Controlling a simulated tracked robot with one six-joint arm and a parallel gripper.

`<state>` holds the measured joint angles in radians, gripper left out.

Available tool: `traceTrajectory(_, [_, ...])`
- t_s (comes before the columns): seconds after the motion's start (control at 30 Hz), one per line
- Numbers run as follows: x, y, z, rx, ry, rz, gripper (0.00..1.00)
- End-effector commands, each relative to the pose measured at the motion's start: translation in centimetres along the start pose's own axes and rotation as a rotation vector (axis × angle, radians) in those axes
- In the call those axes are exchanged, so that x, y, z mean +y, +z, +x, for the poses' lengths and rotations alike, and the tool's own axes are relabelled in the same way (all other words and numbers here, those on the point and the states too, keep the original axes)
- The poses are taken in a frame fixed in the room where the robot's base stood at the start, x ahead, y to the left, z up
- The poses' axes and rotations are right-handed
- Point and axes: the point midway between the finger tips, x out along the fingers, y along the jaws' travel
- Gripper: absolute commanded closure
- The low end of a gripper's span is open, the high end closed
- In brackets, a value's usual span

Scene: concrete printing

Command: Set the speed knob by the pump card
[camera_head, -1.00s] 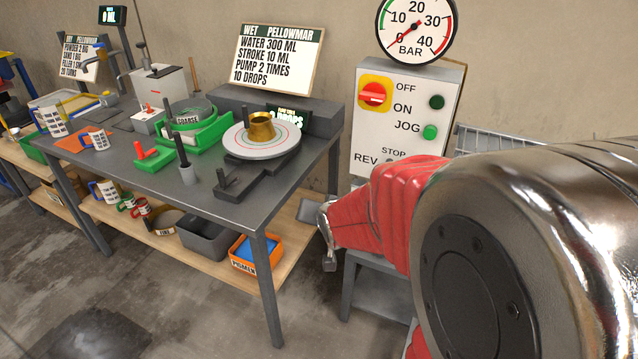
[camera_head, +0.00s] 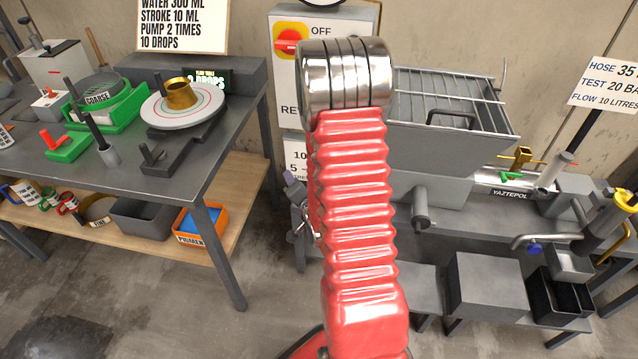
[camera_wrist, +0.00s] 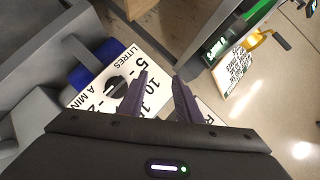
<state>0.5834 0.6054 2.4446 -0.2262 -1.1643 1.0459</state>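The speed knob (camera_wrist: 118,87) is a small dark disc on a white dial plate (camera_wrist: 88,98), lettered "LITRES A MIN", in the wrist view. Part of the same plate (camera_head: 295,150) shows in the head view, below the control box. My gripper (camera_wrist: 160,82) is open and empty, its fingers pointing towards the plate; the knob lies left of the left finger, and I cannot tell how far off it is. In the head view my gripper (camera_head: 298,208) is mostly hidden behind my red-sleeved arm. The pump card (camera_head: 610,88) at right reads "HOSE 35", "TEST 20 BA", "FLOW 10 LITRES", cut by the edge.
The control box (camera_head: 287,85) with a red switch (camera_head: 288,40) is partly covered by my arm. A grey hopper with a grille (camera_head: 450,140) stands right of my arm. The workbench (camera_head: 200,165) with its turntable (camera_head: 183,112) is at left. Floor is clear between.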

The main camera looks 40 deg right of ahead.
Motion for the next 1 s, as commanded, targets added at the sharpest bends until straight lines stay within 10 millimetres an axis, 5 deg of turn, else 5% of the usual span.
traceTrajectory(0.6, [10.8,-0.8,-3.9,0.187,-0.197,0.453,0.69])
traceTrajectory(1.0, [12.8,-0.9,-6.1,0.237,-0.268,0.568,0.69])
